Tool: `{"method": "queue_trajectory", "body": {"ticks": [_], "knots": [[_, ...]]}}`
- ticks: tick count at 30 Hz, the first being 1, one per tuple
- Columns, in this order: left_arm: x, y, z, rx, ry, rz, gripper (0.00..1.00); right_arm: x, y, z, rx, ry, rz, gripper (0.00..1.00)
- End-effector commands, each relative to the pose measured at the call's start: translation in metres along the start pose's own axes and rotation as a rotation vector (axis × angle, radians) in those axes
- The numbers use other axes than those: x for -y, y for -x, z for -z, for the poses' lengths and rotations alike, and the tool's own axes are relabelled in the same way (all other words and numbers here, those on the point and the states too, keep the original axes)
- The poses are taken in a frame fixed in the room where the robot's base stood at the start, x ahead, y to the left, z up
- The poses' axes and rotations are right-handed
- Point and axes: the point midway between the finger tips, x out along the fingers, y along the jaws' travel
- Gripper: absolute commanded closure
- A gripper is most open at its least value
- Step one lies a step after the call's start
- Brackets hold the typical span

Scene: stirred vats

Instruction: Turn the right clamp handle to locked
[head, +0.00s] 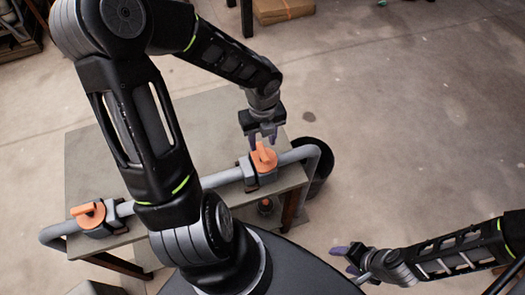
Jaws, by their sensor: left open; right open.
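The right clamp has an orange handle (264,157) and sits on a grey pipe (223,178) that runs along the table's near edge. The left clamp's orange handle (89,215) is on the same pipe, far to the left. My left gripper (263,140) is open and points down just above the right clamp handle. Its fingertips are close to the handle's top; I cannot tell whether they touch it. My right gripper (343,258) is open and empty at the lower right, well away from the table.
The grey table (110,165) has a mostly bare top behind the pipe. A dark round object (318,168) stands beside the table's right end. A cardboard box (283,10) lies on the floor at the back. The concrete floor on the right is clear.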

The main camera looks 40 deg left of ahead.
Motion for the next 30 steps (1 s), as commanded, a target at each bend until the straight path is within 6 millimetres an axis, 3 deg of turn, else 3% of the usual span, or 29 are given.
{"method": "queue_trajectory", "body": {"ticks": [12, 23, 30], "knots": [[0.000, -0.061, 0.001, -0.003, 0.001, 0.000, 0.59, -0.004, -0.013, 0.002, -0.004, 0.003, 0.005, 0.41], [0.000, -0.066, 0.000, -0.001, 0.002, 0.001, 0.59, -0.004, -0.013, 0.002, -0.004, 0.004, 0.006, 0.41], [0.000, -0.066, 0.001, -0.001, 0.002, 0.001, 0.78, -0.004, -0.013, 0.002, -0.004, 0.004, 0.005, 0.41]]}}
